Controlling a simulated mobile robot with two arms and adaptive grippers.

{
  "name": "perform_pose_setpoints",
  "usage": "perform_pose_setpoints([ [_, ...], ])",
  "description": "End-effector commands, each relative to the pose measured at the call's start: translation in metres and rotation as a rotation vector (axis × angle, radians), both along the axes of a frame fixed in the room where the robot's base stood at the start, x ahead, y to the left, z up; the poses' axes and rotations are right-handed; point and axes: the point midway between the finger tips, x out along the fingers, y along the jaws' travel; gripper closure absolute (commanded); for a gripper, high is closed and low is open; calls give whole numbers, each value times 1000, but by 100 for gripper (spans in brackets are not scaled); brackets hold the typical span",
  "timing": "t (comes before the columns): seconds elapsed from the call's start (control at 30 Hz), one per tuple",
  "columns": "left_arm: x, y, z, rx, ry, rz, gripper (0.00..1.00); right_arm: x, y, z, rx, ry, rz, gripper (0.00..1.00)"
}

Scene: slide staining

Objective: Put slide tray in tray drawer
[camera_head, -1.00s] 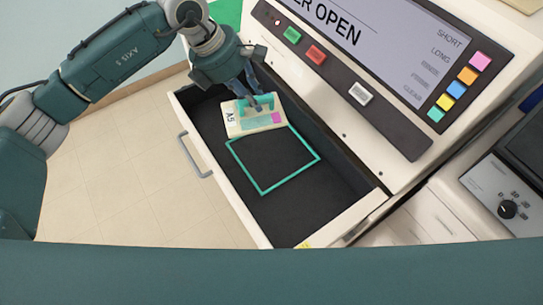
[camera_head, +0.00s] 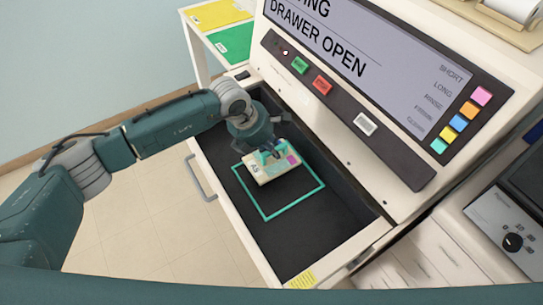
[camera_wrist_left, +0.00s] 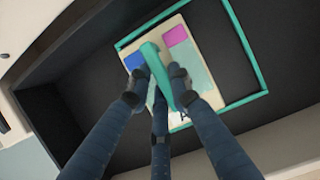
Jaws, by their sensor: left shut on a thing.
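The slide tray (camera_head: 262,174) is a cream plate with a teal handle, a pink patch and an "A5" label. It also shows in the left wrist view (camera_wrist_left: 202,72), with a blue patch. My left gripper (camera_head: 270,150) is shut on the teal handle (camera_wrist_left: 155,62). The tray is over the far part of the teal outline (camera_head: 292,205) in the open drawer (camera_head: 240,233), overlapping its upper edge. I cannot tell whether it touches the drawer floor. The teal outline also shows in the left wrist view (camera_wrist_left: 240,45). My right gripper is not in view.
The drawer is pulled out from a white machine whose screen (camera_head: 365,50) reads "DRAWER OPEN". Coloured buttons (camera_head: 458,122) line the panel. A dial box (camera_head: 512,243) stands at the right. Yellow and green sheets (camera_head: 232,44) lie on a table at the back.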

Motion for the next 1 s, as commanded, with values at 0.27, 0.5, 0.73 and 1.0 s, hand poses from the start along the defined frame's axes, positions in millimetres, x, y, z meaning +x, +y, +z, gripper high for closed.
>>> perform_pose_setpoints([
  [0.27,-1,-1,-32,-1,3,1,100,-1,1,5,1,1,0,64],
  [0.5,0,0,-50,0,-1,0,100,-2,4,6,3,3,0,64],
  [0.73,0,0,-50,0,0,0,73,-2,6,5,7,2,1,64],
  [1.0,0,0,-50,0,0,0,62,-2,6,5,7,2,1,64],
])
